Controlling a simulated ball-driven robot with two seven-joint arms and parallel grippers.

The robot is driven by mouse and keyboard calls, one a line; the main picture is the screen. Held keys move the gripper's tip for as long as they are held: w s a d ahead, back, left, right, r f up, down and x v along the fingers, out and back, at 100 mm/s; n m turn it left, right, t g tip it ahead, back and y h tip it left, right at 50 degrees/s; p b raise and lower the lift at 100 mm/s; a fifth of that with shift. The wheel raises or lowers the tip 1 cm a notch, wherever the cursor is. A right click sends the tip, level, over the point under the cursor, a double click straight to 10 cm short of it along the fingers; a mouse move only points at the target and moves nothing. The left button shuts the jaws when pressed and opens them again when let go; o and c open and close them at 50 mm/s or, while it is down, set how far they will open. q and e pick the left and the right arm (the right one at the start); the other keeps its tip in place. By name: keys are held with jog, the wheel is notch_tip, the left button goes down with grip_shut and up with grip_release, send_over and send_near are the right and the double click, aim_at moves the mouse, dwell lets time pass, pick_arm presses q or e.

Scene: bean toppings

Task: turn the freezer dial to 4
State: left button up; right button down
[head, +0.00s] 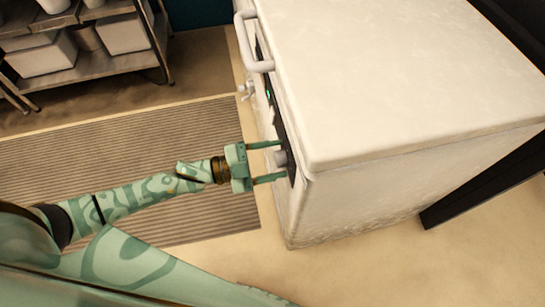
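The white chest freezer (400,75) stands at the right, with a dark control panel (291,166) on its left-facing side. A grey dial (281,158) sticks out from this panel. My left gripper (268,162) is open, with its two green fingers reaching to the panel, one on either side of the dial. I cannot tell whether the fingers touch the dial. The dial's numbers and pointer are too small or hidden to read. My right gripper is not in view.
A white handle (252,42) juts from the freezer's side, farther back. A ribbed grey mat (150,130) lies on the floor to the left. A metal shelf (110,72) with white bins stands at the back left. A dark beam (485,182) is at the right.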

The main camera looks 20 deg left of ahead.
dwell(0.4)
pick_arm(q)
jog(key=p+v, duration=0.2)
jog(key=v, duration=1.4)
jog(key=shift+s+p, duration=0.15)
jog(key=shift+p, duration=0.15)
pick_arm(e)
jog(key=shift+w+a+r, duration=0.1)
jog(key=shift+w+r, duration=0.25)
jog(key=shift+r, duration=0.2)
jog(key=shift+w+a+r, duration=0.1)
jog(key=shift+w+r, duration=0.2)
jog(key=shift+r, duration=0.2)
pick_arm(q)
jog(key=shift+a, duration=0.1)
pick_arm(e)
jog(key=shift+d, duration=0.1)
